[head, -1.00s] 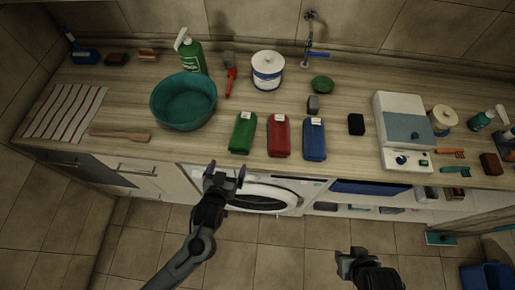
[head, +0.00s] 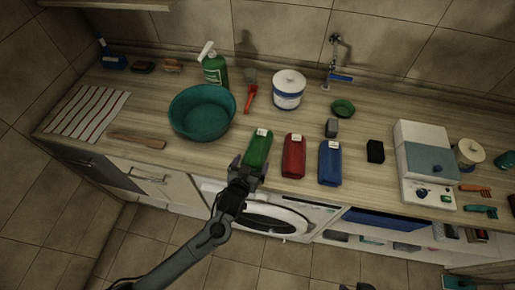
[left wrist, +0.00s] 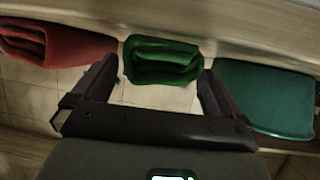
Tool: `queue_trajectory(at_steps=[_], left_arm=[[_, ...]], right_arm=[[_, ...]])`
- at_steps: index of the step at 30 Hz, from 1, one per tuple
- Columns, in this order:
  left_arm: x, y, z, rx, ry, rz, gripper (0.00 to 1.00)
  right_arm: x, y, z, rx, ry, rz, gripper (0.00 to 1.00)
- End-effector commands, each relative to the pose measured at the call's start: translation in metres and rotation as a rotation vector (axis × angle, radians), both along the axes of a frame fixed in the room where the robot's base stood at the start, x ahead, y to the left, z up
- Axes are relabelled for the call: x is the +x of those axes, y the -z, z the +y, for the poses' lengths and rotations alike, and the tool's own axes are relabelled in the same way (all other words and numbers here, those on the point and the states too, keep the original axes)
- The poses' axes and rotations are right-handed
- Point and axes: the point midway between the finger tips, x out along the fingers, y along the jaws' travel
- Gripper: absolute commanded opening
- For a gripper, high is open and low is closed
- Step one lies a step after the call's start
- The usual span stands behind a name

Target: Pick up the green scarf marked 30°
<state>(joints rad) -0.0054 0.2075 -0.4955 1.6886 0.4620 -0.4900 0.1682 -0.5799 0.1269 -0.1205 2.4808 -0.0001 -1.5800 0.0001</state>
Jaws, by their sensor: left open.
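The folded green scarf (head: 258,148) lies at the counter's front edge, left of the red and blue ones. Its white tag shows in the head view, but the marking is too small to read. My left gripper (head: 250,170) is open at the scarf's near end. In the left wrist view the green scarf (left wrist: 163,62) shows ahead, in the gap between the open fingers (left wrist: 158,88), which are not closed on it. Only a bit of my right gripper (head: 357,286) shows at the bottom edge, so its jaws cannot be judged.
A folded red cloth (head: 293,156) and a blue one (head: 330,163) lie to the right. A teal basin (head: 201,113) stands close on the left; it also shows in the left wrist view (left wrist: 265,98). A washing machine (head: 275,222) is below the counter edge.

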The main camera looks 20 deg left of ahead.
Motion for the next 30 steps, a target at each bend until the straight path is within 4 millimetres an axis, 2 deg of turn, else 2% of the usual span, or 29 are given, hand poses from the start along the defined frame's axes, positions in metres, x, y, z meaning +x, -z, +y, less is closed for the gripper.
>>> queue_trajectory(at_steps=[3, 7, 18, 20, 27, 30], left_arm=[[0.017, 0.000, 0.002, 0.002, 0.000, -0.001, 1.00], [0.030, 0.007, 0.003, 0.002, 0.000, -0.001, 1.00], [0.037, 0.011, 0.003, 0.001, 0.001, 0.000, 1.00], [0.037, 0.011, 0.003, 0.001, 0.001, 0.000, 0.92], [0.037, 0.011, 0.003, 0.001, 0.000, 0.000, 0.56], [0.037, 0.010, 0.003, 0.000, 0.000, -0.002, 0.53]], right_arm=[[0.000, -0.005, -0.001, -0.002, 0.000, 0.000, 0.43], [0.000, -0.005, -0.001, -0.001, 0.000, 0.000, 0.43], [0.000, -0.005, 0.001, 0.007, 0.005, 0.000, 0.43], [0.000, -0.005, 0.002, 0.008, 0.006, 0.000, 0.43], [0.000, -0.005, 0.002, 0.010, 0.007, 0.000, 0.43], [0.000, -0.005, 0.002, 0.010, 0.007, 0.000, 0.43]])
